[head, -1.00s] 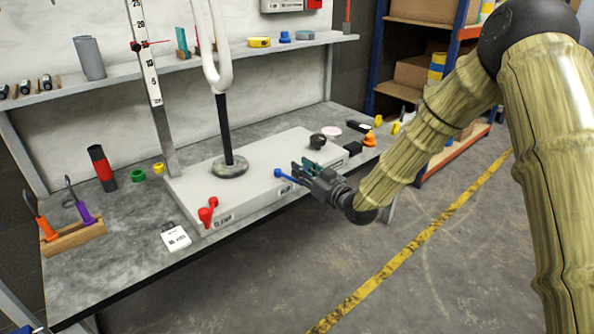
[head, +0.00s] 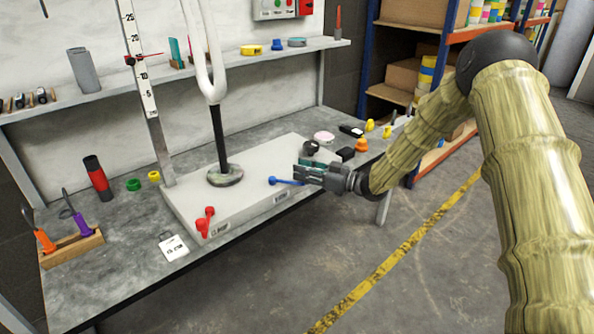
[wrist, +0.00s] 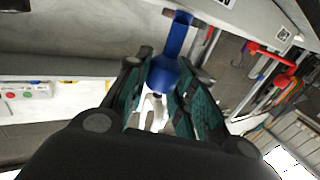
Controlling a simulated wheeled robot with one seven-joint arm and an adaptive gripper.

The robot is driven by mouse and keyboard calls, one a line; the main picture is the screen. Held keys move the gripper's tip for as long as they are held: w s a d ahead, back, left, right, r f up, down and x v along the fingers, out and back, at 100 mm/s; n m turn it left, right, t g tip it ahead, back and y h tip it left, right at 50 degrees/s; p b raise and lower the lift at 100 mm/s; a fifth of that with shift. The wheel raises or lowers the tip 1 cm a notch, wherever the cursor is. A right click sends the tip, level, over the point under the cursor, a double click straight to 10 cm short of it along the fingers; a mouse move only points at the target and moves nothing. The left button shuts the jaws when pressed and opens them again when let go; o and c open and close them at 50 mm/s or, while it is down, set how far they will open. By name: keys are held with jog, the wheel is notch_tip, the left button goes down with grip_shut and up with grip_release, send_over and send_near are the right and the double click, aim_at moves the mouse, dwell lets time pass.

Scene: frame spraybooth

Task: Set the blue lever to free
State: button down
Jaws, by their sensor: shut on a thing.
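The blue lever (head: 286,181) is on the grey base unit (head: 190,215) on the bench, near the unit's front right. In the head view its arm lies roughly level and points left from my gripper (head: 312,174). In the wrist view the blue lever (wrist: 176,45) runs up from between the teal-padded fingers of my gripper (wrist: 164,92), which are shut on its thick blue end. A label is on the unit's front face below the lever, but its words are too small to read.
A red lever (head: 205,220) is at the unit's front left, and a black knob (head: 311,147) is behind my gripper. A dark post with a white looped pipe (head: 212,80) stands on the unit. A white tag (head: 173,247) lies on the bench. The floor in front is clear.

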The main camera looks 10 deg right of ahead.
jog(key=shift+w+r, duration=0.1)
dwell(0.3)
jog(key=c, duration=1.2)
grip_release()
jog(key=shift+d, duration=0.1)
jog(key=v, duration=1.2)
jog(key=shift+w, duration=0.1)
